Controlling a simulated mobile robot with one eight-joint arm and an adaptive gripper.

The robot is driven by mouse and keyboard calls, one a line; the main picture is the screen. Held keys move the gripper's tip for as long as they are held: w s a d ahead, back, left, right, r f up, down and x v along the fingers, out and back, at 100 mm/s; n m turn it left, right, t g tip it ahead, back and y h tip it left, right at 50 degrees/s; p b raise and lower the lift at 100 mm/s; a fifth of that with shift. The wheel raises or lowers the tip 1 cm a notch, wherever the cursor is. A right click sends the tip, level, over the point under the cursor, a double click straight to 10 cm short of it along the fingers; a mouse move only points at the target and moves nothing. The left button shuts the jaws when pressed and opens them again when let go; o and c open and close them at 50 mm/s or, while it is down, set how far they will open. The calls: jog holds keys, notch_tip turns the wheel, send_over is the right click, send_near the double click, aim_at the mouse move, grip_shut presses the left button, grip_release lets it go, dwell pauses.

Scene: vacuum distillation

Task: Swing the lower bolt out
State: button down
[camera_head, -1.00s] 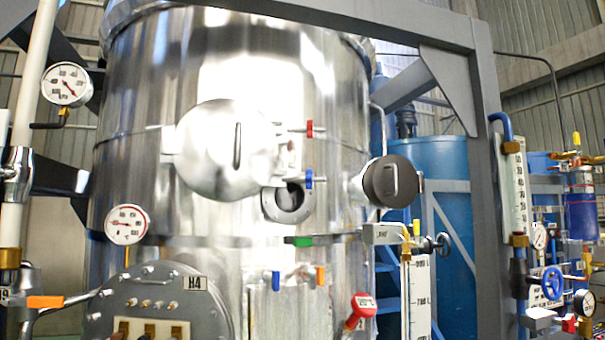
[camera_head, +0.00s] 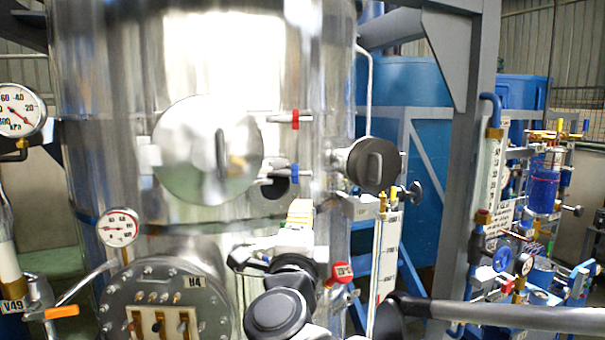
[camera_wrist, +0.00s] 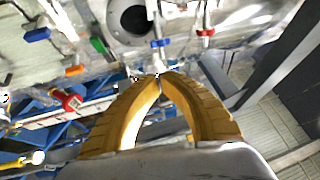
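The lower bolt, a metal rod with a blue collar (camera_head: 295,172), sticks out to the right beside the round hatch cover (camera_head: 190,165) on the steel vessel. It also shows in the wrist view (camera_wrist: 161,43), just beyond my fingertips. The upper bolt has a red collar (camera_head: 296,119) and also shows in the wrist view (camera_wrist: 205,32). My gripper (camera_head: 301,207) is just below the lower bolt in the head view. In the wrist view its yellow curved fingers (camera_wrist: 158,77) come together at the tips, with no object visible between them. I cannot tell whether the tips touch the bolt.
The round port opening (camera_wrist: 130,20) shows beside the bolts. A dark round-capped fitting (camera_head: 375,164) stands to the right, with a level gauge (camera_head: 387,250) below it. A red-handled valve (camera_head: 341,272) and pressure gauge (camera_head: 118,228) are nearby. The grey frame post (camera_head: 470,150) is further right.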

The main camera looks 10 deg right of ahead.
jog(key=p+x, duration=0.3)
jog(key=x, duration=1)
jog(key=shift+w+p, duration=0.35)
jog(key=shift+p, duration=0.05)
jog(key=shift+d, duration=0.1)
jog(key=shift+b+x, duration=0.5)
jog(key=shift+x, duration=0.35)
jog(key=shift+s+d+f, duration=0.15)
jog(key=shift+s+f, duration=0.05)
